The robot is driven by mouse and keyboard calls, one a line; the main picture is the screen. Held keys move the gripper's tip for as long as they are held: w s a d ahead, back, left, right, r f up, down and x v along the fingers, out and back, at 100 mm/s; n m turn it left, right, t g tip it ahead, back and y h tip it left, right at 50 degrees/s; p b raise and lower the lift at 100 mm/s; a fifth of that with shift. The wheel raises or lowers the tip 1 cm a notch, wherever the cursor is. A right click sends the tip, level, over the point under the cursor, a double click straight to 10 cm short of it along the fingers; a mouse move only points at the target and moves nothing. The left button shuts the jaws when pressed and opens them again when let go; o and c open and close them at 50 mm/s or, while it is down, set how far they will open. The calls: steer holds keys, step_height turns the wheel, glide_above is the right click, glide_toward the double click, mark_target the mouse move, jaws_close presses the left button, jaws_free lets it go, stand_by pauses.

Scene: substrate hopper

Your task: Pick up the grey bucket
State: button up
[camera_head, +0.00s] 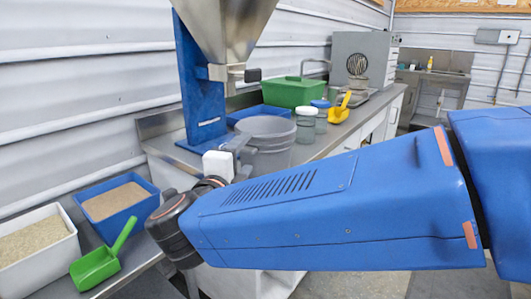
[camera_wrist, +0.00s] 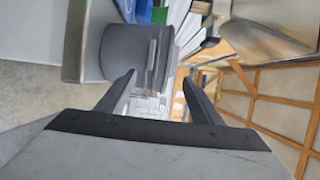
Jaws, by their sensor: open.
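The grey bucket (camera_head: 275,155) stands upright on the metal counter below the steel hopper (camera_head: 226,30). Its near left side is partly hidden by my gripper (camera_head: 238,152). In the wrist view the bucket (camera_wrist: 122,50) appears turned sideways at the upper left, with a raised strip on its side. My gripper (camera_wrist: 159,78) is open there, its two dark fingers apart. The left fingertip overlaps the bucket's edge in the picture; the right fingertip is clear of it. Nothing shows held between them. I cannot tell whether a finger touches the bucket.
A blue hopper stand (camera_head: 200,90) is left of the bucket. Behind it are a blue tray (camera_head: 240,113) and a green bin (camera_head: 298,92); lidded jars (camera_head: 306,125) and a yellow scoop (camera_head: 340,109) stand to the right. A green scoop (camera_head: 97,265) lies by substrate tubs (camera_head: 75,245) at lower left.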

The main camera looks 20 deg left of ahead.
mark_target(254, 143)
steer(key=shift+w+a+f, duration=0.1)
steer(key=shift+w+a, duration=0.05)
steer(key=shift+w, duration=1.25)
steer(key=shift+w+a+f, duration=0.1)
steer(key=shift+w, duration=1.3)
steer(key=shift+c, duration=0.4)
jaws_close()
